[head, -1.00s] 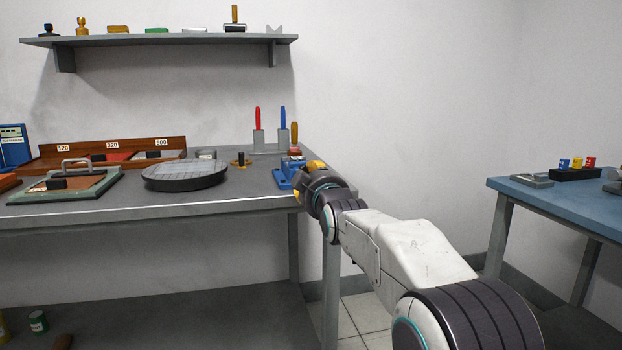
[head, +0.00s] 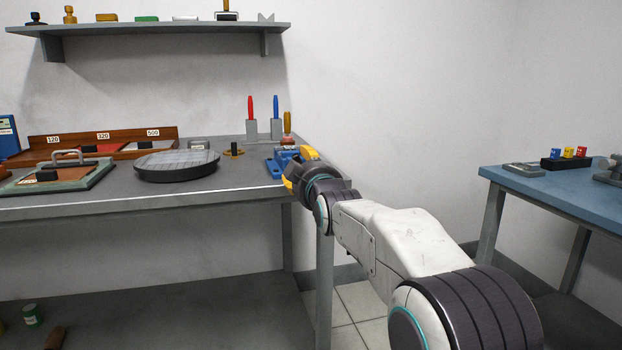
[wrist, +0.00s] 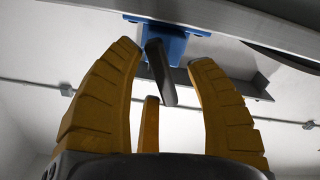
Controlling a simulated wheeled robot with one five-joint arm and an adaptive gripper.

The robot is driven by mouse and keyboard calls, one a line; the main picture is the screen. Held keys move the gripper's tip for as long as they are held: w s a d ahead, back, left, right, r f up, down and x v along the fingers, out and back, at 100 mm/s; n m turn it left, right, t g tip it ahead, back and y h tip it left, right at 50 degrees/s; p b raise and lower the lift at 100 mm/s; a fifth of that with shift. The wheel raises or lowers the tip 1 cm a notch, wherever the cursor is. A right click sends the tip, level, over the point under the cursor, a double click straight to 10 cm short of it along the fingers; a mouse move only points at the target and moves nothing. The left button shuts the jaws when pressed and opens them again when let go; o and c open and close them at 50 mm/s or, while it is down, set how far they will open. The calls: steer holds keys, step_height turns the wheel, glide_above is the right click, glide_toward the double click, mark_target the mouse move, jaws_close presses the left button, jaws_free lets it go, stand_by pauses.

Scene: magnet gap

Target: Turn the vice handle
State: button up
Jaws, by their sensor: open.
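The blue vice (head: 277,164) sits at the right end of the grey bench, partly hidden by my gripper in the head view. The wrist view shows its blue body (wrist: 172,46) at the top. The vice handle (wrist: 160,72), a dark bar, sticks out from the vice towards my gripper. My gripper (wrist: 164,58) is open, with one yellow finger on each side of the handle and a third finger behind. I see gaps between the bar and the side fingers, with no clear contact. In the head view my gripper (head: 297,169) is at the bench's right front corner.
A round dark plate (head: 177,176) lies left of the vice on the grey bench (head: 240,188). Tools with red and blue handles (head: 250,107) stand in holders behind the vice. A blue table (head: 560,188) stands at the right. The floor between the benches looks clear.

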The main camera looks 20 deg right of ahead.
steer(key=s, duration=1.1)
steer(key=shift+s, duration=0.15)
steer(key=shift+a, duration=0.1)
